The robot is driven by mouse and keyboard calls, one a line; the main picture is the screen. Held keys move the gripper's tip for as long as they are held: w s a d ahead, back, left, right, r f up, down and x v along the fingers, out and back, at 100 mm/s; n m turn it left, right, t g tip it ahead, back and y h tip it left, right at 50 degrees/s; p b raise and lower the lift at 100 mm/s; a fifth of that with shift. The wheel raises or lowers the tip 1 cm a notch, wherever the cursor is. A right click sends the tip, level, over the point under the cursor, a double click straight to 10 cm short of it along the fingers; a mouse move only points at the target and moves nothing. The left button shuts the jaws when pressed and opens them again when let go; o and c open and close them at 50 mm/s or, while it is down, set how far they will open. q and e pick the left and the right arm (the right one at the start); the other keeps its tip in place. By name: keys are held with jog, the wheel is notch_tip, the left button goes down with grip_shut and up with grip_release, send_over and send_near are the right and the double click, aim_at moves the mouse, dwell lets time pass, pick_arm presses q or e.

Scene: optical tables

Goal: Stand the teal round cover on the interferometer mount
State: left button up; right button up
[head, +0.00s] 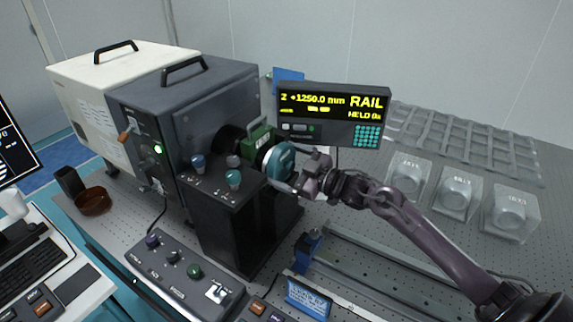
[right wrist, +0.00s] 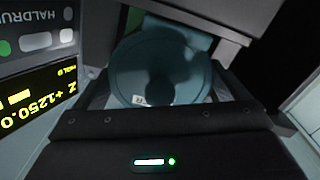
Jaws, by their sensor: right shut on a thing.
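The teal round cover (head: 280,162) is on edge, facing sideways, at the right side of a green block with a handle (head: 258,138). The block sits above a black pedestal (head: 232,222), which looks like the interferometer mount. I cannot tell whether cover and block touch. My right gripper (head: 296,180) is shut on the cover from the right. In the right wrist view the cover (right wrist: 155,68) fills the space beyond the dark gripper body, with a small white label low on it. My left gripper is not in view.
A dark grey instrument box (head: 190,105) stands left of the pedestal. A display panel (head: 335,112) reading RAIL stands behind. A knob panel (head: 180,270) and blue rail parts (head: 308,246) lie in front. Clear boxes (head: 455,192) stand at the right.

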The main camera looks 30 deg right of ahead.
aim_at(293, 170)
jog(key=shift+f, duration=0.45)
jog(key=o, duration=0.7)
jog(key=shift+o, duration=0.2)
jog(key=shift+s, duration=0.1)
jog(key=shift+p+v, duration=2)
jog(key=shift+v, duration=1.45)
jog(key=shift+s+d, duration=0.3)
jog(key=shift+s, duration=0.15)
